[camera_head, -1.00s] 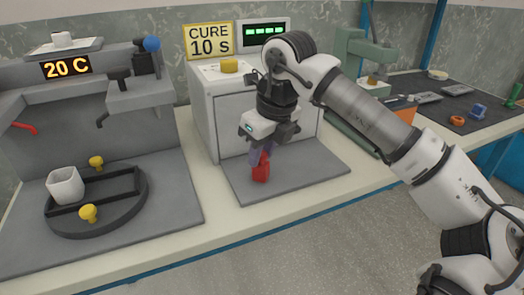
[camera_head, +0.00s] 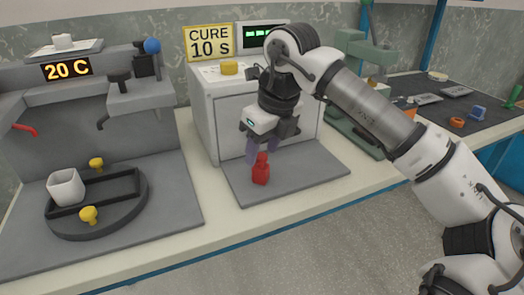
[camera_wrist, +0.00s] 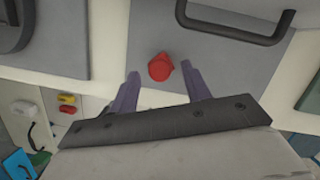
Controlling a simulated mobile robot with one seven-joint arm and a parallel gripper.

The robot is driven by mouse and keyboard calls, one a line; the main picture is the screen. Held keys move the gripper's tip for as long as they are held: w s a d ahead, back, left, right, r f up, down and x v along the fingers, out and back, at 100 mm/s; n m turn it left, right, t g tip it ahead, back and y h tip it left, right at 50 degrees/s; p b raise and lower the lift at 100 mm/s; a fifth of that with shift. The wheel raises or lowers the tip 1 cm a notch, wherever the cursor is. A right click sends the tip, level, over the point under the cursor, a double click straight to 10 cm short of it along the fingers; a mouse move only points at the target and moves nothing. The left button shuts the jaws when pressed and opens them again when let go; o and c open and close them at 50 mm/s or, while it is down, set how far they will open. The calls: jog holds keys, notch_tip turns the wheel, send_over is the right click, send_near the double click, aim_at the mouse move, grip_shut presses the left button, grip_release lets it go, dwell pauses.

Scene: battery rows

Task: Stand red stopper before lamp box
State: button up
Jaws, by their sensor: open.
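The red stopper (camera_head: 261,170) stands upright on the grey mat (camera_head: 315,172) in front of the lamp box (camera_head: 230,125), the white cabinet with a grey door. In the wrist view the stopper (camera_wrist: 160,67) shows from above, just beyond the fingertips and between their lines. My gripper (camera_head: 262,155) is open, with its purple fingers just above and behind the stopper in the head view. The lamp box's dark door handle (camera_wrist: 235,30) lies close by in the wrist view.
A yellow button (camera_head: 229,66) is on top of the lamp box. At left, a round dark fixture (camera_head: 100,225) holds a white cup (camera_head: 65,186) and two yellow knobs. A green press (camera_head: 360,50) stands right of the box. The mat's right part is clear.

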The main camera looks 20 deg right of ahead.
jog(key=p+v, duration=0.1)
jog(key=v, duration=0.9)
jog(key=shift+r, duration=0.35)
